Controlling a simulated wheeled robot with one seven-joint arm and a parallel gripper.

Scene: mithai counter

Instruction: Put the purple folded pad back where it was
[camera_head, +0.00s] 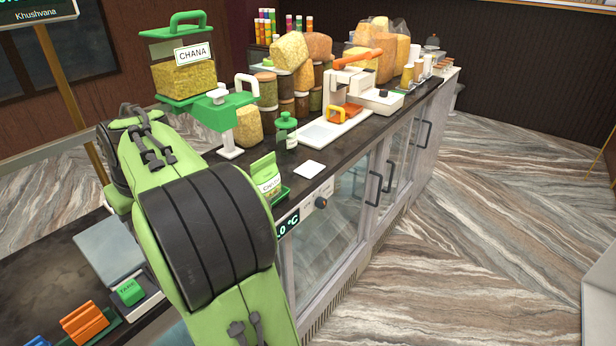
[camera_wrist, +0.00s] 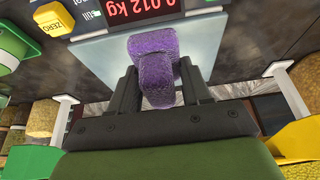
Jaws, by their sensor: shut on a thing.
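The purple folded pad (camera_wrist: 153,47) shows in the wrist view, between the two dark fingers of my gripper (camera_wrist: 159,74). My gripper is shut on it. The pad is over the pale plate of a scale (camera_wrist: 212,42), whose red display (camera_wrist: 148,8) reads 0.012 kg. I cannot tell whether the pad touches the plate. In the head view my green arm covers the front of the counter, and neither the pad nor my gripper can be seen there.
In the head view a grey scale plate (camera_head: 103,246) with a green TARE button (camera_head: 130,291) is at lower left. Orange (camera_head: 84,322) and blue (camera_head: 37,342) blocks lie near it. A chana jar (camera_head: 186,72), a green-topped bottle (camera_head: 287,131) and a chana packet (camera_head: 267,178) stand beyond my arm.

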